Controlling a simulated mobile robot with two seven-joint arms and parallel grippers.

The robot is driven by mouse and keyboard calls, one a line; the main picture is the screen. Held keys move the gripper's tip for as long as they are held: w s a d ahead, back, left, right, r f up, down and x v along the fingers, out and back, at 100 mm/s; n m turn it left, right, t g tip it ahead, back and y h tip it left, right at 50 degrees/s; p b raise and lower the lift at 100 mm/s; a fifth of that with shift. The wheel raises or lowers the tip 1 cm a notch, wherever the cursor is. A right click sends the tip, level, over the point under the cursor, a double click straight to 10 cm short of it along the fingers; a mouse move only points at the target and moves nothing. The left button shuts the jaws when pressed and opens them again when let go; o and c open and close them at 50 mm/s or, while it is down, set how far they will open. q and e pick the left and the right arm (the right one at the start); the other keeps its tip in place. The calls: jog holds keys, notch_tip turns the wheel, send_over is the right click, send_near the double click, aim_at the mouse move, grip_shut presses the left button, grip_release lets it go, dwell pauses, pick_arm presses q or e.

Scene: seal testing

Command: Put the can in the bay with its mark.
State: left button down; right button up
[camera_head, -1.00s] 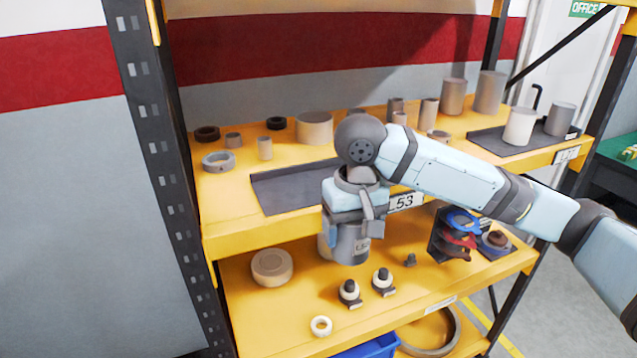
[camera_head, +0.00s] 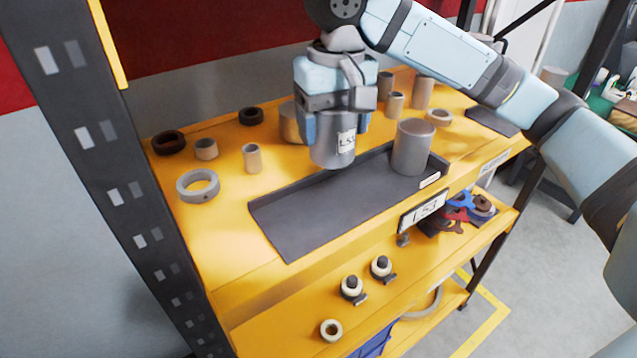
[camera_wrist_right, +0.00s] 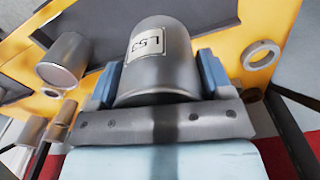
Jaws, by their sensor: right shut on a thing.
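The can (camera_head: 332,148) is a grey cylinder with a white label reading L53. My right gripper (camera_head: 337,112) is shut around its upper part and holds it upright. In the right wrist view the can (camera_wrist_right: 156,68) sits between the two blue fingers, its label readable. The bay is a dark, low-rimmed tray (camera_head: 300,218) on the yellow shelf, with an L53 plate (camera_head: 424,211) on the shelf front. The can appears above the tray's back part; its exact height is hard to tell. My left gripper is not in view.
Another grey can (camera_head: 413,148) stands in the tray's right end; the left and middle are bare. Rings and small cylinders, including a grey ring (camera_head: 198,186), stand left of and behind the tray. A dark rack upright (camera_head: 120,180) is at left. The lower shelf holds small fittings (camera_head: 352,288).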

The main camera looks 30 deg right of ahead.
aim_at(337, 155)
jog(key=f, duration=0.5)
jog(key=shift+s+d+p, duration=0.2)
jog(key=shift+s+p, duration=0.1)
jog(key=shift+s, duration=0.1)
notch_tip(337, 155, down, 4)
jog(key=shift+w+f, duration=0.15)
jog(key=shift+f, duration=0.1)
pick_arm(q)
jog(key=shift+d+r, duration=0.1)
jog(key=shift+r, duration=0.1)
pick_arm(e)
jog(key=shift+a+f, duration=0.1)
jog(key=shift+f, duration=0.05)
jog(key=o, duration=1.1)
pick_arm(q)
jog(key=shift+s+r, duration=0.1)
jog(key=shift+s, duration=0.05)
